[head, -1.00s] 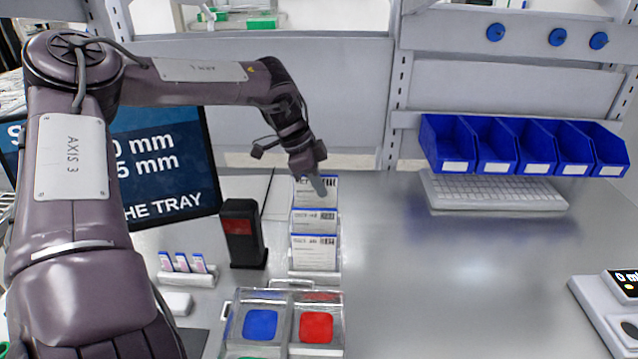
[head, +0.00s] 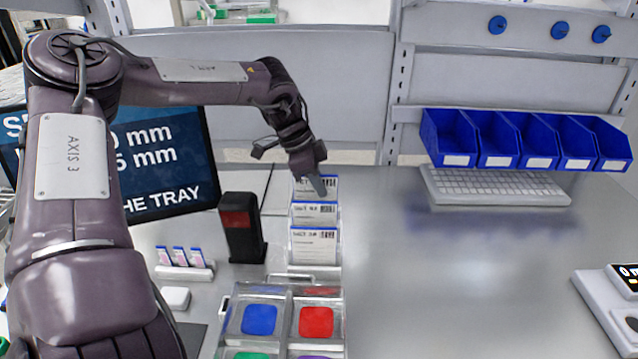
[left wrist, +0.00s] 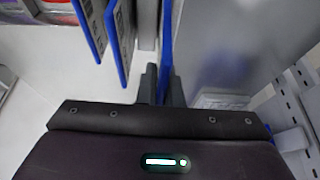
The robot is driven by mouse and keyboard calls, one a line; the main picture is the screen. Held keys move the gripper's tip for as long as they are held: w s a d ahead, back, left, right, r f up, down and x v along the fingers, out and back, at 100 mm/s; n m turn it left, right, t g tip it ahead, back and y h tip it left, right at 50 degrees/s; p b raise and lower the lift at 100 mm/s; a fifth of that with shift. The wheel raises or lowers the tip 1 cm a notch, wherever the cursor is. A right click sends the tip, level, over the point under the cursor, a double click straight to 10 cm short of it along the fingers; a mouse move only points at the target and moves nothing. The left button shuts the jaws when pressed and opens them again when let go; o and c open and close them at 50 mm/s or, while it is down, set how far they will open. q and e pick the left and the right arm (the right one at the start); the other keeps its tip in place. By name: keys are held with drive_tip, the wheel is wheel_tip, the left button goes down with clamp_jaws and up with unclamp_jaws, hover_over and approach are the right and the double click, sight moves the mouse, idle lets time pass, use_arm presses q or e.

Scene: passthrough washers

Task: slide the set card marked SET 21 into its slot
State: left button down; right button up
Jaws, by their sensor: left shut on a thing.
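My left gripper (head: 318,187) is shut on the rearmost set card (head: 329,184), a white card with a blue top edge. In the left wrist view this card shows edge-on as a blue strip (left wrist: 167,45) between the fingers (left wrist: 160,85). Two more set cards stand upright in a row in front of it, a middle one (head: 314,216) and a front one (head: 313,246). The print is too small to tell which card reads SET 21. The held card's lower edge and its slot are hidden behind the middle card. My right gripper is not in view.
A clear-lidded tray (head: 227,325) with coloured pads stands in front of the cards. A black-and-red device (head: 241,228) and a small holder (head: 184,272) stand left, near the monitor (head: 165,160). Blue bins (head: 500,140) hang above a keyboard (head: 495,186).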

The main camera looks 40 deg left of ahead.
use_arm(q)
drive_tip(key=c, duration=0.9)
unclamp_jaws()
drive_tip(key=shift+c, duration=0.2)
drive_tip(key=shift+r+p, duration=2.85)
drive_tip(key=shift+r, duration=1.7)
drive_tip(key=shift+f, duration=0.1)
